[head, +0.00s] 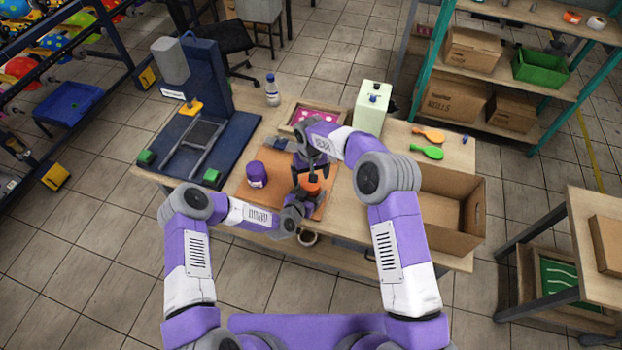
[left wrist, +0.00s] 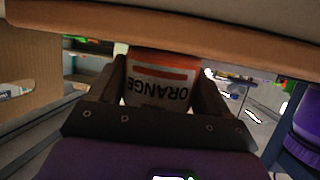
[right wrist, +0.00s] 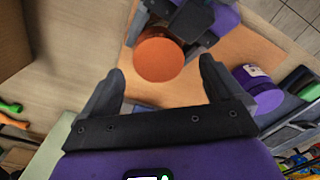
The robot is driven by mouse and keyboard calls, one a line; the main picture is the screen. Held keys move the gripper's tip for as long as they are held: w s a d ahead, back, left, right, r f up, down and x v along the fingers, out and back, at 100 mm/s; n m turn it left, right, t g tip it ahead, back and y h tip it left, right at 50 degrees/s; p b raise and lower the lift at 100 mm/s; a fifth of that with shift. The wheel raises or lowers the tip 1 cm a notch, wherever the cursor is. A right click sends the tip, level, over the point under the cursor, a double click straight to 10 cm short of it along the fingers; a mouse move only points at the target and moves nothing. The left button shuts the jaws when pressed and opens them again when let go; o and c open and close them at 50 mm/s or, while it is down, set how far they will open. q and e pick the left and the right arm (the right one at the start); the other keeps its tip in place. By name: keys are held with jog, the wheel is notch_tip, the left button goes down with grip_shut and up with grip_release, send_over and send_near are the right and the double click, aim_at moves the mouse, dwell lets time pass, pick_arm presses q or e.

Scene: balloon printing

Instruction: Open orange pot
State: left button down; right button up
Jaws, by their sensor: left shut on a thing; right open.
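The orange pot (head: 310,184) stands on an orange-brown board (head: 237,191) on the table. Its "ORANGE" label (left wrist: 158,92) shows upside down in the left wrist view, between the fingers. My left gripper (head: 301,196) is shut on the pot's body from the near side. My right gripper (head: 318,172) points down from above the pot. In the right wrist view its fingers (right wrist: 160,85) are open, with the round orange lid (right wrist: 159,59) ahead of them and apart from them. The lid sits on the pot.
A purple pot (head: 256,175) stands left on the board. A dark blue press (head: 205,140) fills the table's left. A pink-patterned tray (head: 318,118) and pale canister (head: 371,108) are behind; an open cardboard box (head: 458,205) and balloon-shaped paddles (head: 428,152) are right.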

jog(key=shift+r, duration=0.85)
jog(key=shift+c, duration=0.3)
jog(key=shift+s+r+m, duration=0.2)
jog(key=shift+s+m, duration=0.05)
jog(key=shift+m, duration=0.55)
jog(key=shift+d+r+m, duration=0.1)
jog(key=shift+r+m, duration=0.15)
jog(key=shift+m, duration=0.35)
jog(key=m, duration=0.1)
jog(key=r+m, duration=0.2)
jog(key=shift+w+r+m, duration=0.15)
jog(key=shift+w+m, duration=0.1)
jog(key=shift+m, duration=0.15)
jog(key=shift+f, duration=3.9)
jog(key=c, duration=1.1)
jog(key=n, duration=0.6)
jog(key=shift+r, duration=0.25)
